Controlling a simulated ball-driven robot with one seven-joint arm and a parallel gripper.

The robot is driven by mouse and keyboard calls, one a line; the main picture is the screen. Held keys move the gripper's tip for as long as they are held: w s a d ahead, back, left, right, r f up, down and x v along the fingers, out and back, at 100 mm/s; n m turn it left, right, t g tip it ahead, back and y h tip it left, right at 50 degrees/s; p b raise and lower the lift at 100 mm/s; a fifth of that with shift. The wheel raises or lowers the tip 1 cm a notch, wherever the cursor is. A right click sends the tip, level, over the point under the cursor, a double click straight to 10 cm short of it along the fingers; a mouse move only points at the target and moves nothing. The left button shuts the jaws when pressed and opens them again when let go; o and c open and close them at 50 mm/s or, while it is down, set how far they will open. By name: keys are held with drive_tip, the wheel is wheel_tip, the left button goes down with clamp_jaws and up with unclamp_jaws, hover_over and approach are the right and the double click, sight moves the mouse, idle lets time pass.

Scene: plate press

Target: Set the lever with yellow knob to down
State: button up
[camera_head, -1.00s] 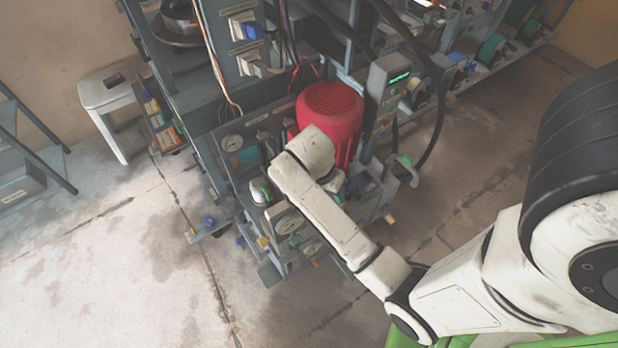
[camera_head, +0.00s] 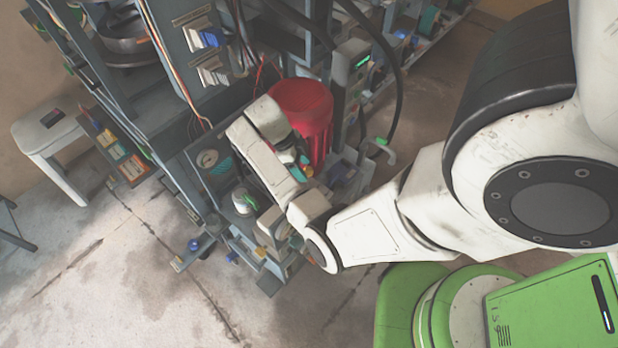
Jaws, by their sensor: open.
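The plate press (camera_head: 215,165) stands at the centre, crowded with controls. A small yellow spot (camera_head: 262,252) shows low on its front edge; I cannot tell whether it is the lever's yellow knob. Another small orange-yellow spot (camera_head: 308,171) shows beside my wrist, below the red motor housing. The lever's shaft and position cannot be made out. My white arm reaches over the press from the right and bends down at the wrist. My gripper (camera_head: 297,170) is open beside the red housing, its fingers mostly hidden and hard to make out. I see nothing held.
The red cylindrical housing (camera_head: 302,105) stands close to my wrist. A blue knob (camera_head: 194,245) juts out at the press's lower left. Black cables (camera_head: 395,90) hang behind. A white stool (camera_head: 45,135) stands at the left. The concrete floor in front is clear.

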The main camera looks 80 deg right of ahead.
drive_tip(key=x, duration=0.6)
drive_tip(key=shift+f, duration=0.4)
drive_tip(key=shift+s, duration=0.15)
drive_tip(key=shift+c, duration=0.3)
clamp_jaws()
